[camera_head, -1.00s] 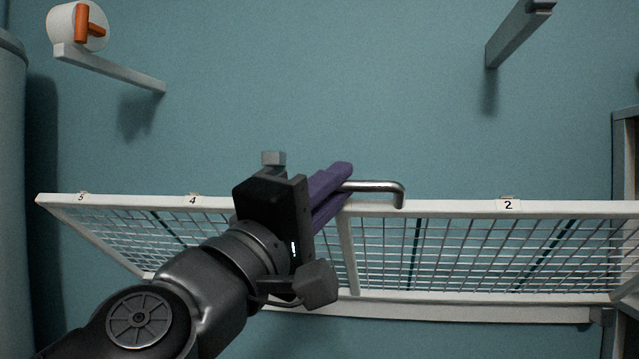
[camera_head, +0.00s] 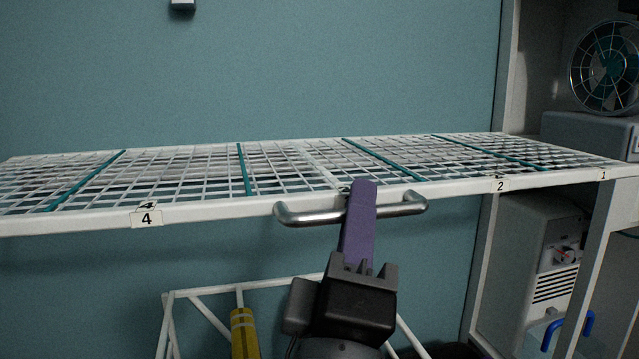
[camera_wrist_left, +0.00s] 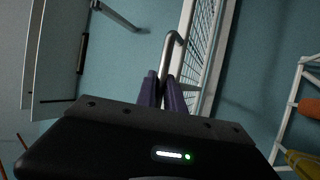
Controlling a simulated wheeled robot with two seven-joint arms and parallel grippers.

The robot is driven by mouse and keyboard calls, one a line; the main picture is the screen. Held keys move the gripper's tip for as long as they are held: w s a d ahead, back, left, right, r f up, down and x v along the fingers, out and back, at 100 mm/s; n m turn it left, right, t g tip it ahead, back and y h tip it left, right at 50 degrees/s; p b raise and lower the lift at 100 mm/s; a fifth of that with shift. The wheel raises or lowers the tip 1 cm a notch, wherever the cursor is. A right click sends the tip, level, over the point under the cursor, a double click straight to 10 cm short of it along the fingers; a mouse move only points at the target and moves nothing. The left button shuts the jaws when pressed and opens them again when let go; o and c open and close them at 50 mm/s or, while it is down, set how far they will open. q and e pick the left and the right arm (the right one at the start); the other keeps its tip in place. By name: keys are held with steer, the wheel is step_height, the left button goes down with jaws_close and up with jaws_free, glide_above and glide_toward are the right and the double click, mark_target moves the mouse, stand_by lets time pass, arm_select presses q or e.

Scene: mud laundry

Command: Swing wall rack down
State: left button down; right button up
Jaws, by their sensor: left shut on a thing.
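The white wall rack (camera_head: 215,214) spans the head view, standing out from the wall with its wire mesh top nearly level. Number tags such as 4 and 2 sit on its front rail. A silver bar handle (camera_head: 305,218) is fixed to that rail near the middle. My left gripper (camera_head: 361,190) comes up from below, its purple fingers shut on the handle. The left wrist view shows the handle (camera_wrist_left: 168,50) between the two purple fingers, with the rack mesh (camera_wrist_left: 201,45) beside it. My right gripper is not in view.
A white frame (camera_head: 265,284) with a yellow object (camera_head: 243,333) stands below the rack. At the right, a shelf unit (camera_head: 487,250) holds a fan (camera_head: 606,68) and a pale box-like appliance (camera_head: 535,245). The wall above the rack is mostly clear.

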arm_select(q)
steer(key=shift+w+f, duration=0.1)
steer(key=shift+f, duration=0.5)
steer(key=c, duration=1.5)
jaws_free()
steer(key=shift+o, duration=0.2)
steer(key=p+v, duration=0.1)
steer(key=v, duration=0.7)
steer(key=shift+d+r, duration=0.1)
steer(key=shift+r, duration=0.15)
